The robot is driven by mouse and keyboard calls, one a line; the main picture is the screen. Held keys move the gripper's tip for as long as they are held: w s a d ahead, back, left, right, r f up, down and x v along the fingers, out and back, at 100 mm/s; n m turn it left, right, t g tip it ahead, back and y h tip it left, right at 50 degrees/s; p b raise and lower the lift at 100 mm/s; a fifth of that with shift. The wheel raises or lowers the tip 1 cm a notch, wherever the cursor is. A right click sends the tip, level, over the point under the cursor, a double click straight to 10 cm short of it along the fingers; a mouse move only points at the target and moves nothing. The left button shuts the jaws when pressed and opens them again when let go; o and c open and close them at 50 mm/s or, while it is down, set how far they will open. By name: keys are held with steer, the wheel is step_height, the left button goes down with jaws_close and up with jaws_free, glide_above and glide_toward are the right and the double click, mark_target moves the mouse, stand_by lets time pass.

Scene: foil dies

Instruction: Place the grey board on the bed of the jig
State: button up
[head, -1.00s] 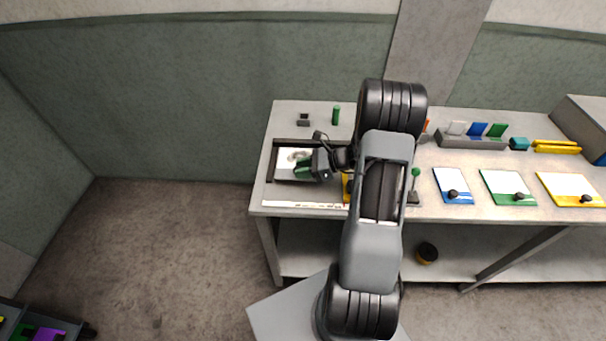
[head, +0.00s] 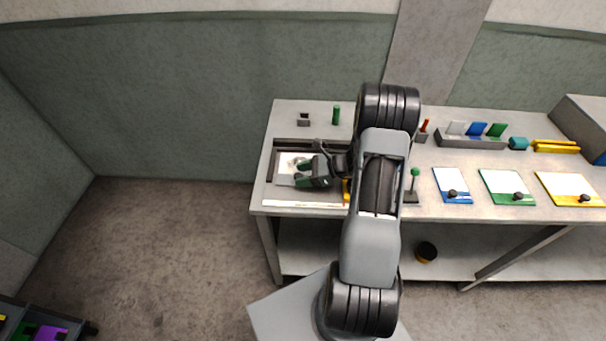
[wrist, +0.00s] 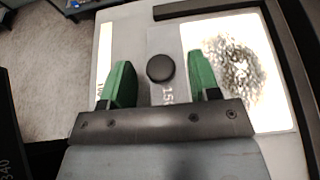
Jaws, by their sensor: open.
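The grey board (wrist: 166,40) lies flat on the bed of the jig (head: 270,190), at the left end of the bench. It bears a white sheet with a dark speckled patch (wrist: 236,66) and a black knob (wrist: 160,68). My gripper (wrist: 160,75) is open, with one green finger on each side of the knob and gaps showing. In the head view my gripper (head: 303,177) hides the knob and part of the board. The jig's dark fence (wrist: 290,60) runs close along two sides of the board; I cannot tell whether they touch.
A white marked strip (head: 300,204) runs along the jig's front. A green cylinder (head: 336,115) and a small dark block (head: 303,119) stand behind. A green-topped post (head: 415,180) stands to the right, then blue (head: 453,186), green (head: 507,188) and yellow (head: 569,190) boards.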

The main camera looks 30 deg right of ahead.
steer(key=b+v, duration=0.2)
steer(key=v, duration=0.9)
steer(key=shift+d, duration=0.1)
steer(key=shift+d+r, duration=0.1)
steer(key=shift+r, duration=0.05)
steer(key=s+a+r+n+g+h, duration=0.1)
steer(key=s+a+r+n+h, duration=0.4)
steer(key=a+n, duration=0.4)
steer(key=s+a+r+n+g+h, duration=0.1)
steer(key=s+a+r+n+h, duration=0.5)
steer(key=n, duration=0.9)
steer(key=a+r, duration=0.2)
steer(key=a, duration=0.1)
steer(key=shift+a+g+h, duration=0.3)
steer(key=shift+a+g, duration=0.05)
steer(key=shift+g, duration=0.05)
